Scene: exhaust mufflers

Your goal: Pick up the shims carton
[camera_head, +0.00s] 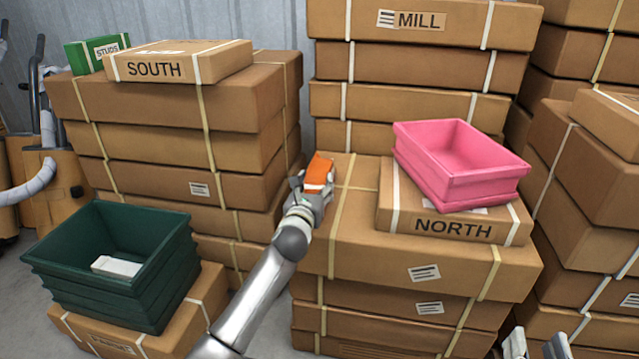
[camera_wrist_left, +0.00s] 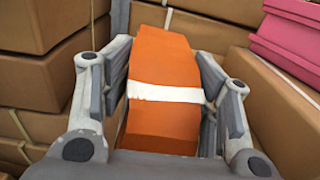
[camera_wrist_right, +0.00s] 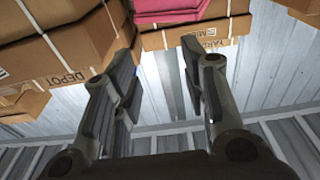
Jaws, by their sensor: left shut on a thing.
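An orange carton (camera_head: 319,173) with a white band is in my left gripper (camera_head: 311,195), above the back left part of the middle box stack. In the left wrist view the orange carton (camera_wrist_left: 163,85) sits between the two fingers of the gripper (camera_wrist_left: 165,88), which are shut on its sides. No lettering can be read on it, and I cannot tell if its underside touches the box top. My right gripper (camera_wrist_right: 157,65) is open and empty in the right wrist view; only its tips show at the bottom right of the head view.
A pink bin (camera_head: 462,165) stands on the NORTH box (camera_head: 455,228), right of the left gripper. A green STUDS carton (camera_head: 97,53) lies by the SOUTH box (camera_head: 180,66). A dark green bin (camera_head: 110,285) holding a white item (camera_head: 116,266) stands front left. Tall box stacks rise behind.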

